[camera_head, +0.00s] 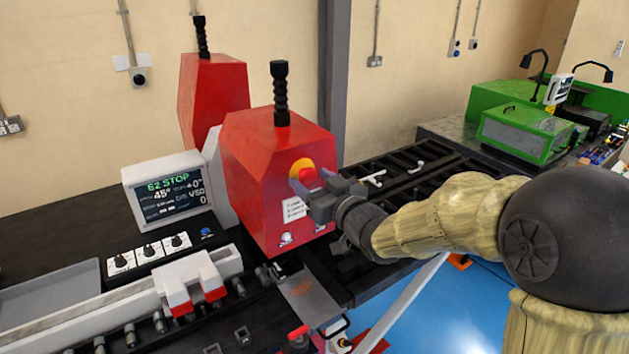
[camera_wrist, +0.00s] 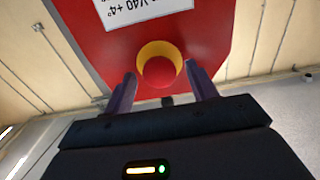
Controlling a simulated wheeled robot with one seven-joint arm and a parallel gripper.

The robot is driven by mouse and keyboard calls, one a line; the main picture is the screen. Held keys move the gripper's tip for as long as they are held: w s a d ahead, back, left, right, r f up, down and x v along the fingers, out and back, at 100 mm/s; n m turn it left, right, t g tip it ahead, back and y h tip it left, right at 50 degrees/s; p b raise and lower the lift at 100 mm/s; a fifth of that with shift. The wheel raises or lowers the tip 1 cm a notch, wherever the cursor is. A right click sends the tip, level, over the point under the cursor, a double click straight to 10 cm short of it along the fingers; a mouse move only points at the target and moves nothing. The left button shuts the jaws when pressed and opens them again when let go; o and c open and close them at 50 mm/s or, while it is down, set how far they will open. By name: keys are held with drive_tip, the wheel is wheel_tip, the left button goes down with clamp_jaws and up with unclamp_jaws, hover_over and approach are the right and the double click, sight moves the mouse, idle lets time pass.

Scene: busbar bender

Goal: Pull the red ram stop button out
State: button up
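The red ram stop button (camera_head: 307,174) sits on a yellow round base (camera_head: 298,166) on the front face of the red machine head (camera_head: 262,150). My gripper (camera_head: 311,182) is at this face with its fingers by the button. In the wrist view the red button (camera_wrist: 159,72) is between the two purple-grey fingers (camera_wrist: 160,92) of my gripper, with the yellow ring behind it. The fingers are open, one on each side, with a visible gap to the button. How far the fingertips reach past the button is hard to tell.
A white label (camera_head: 294,209) is below the button. Black handles (camera_head: 280,95) rise above the red heads. Knobs (camera_head: 148,250) and a clamp rail (camera_head: 190,285) lie at front left. A green machine (camera_head: 527,133) is at back right.

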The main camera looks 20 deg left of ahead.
clamp_jaws()
drive_tip(key=shift+s+d+f+b, duration=0.2)
drive_tip(key=shift+d+b, duration=0.15)
drive_tip(key=shift+b, duration=0.3)
drive_tip(key=shift+s+d, duration=0.1)
drive_tip(key=shift+d, duration=0.05)
drive_tip(key=shift+r, duration=0.1)
drive_tip(key=shift+c, duration=0.3)
unclamp_jaws()
drive_tip(key=shift+o, duration=1)
drive_tip(key=shift+s+d+r, duration=0.1)
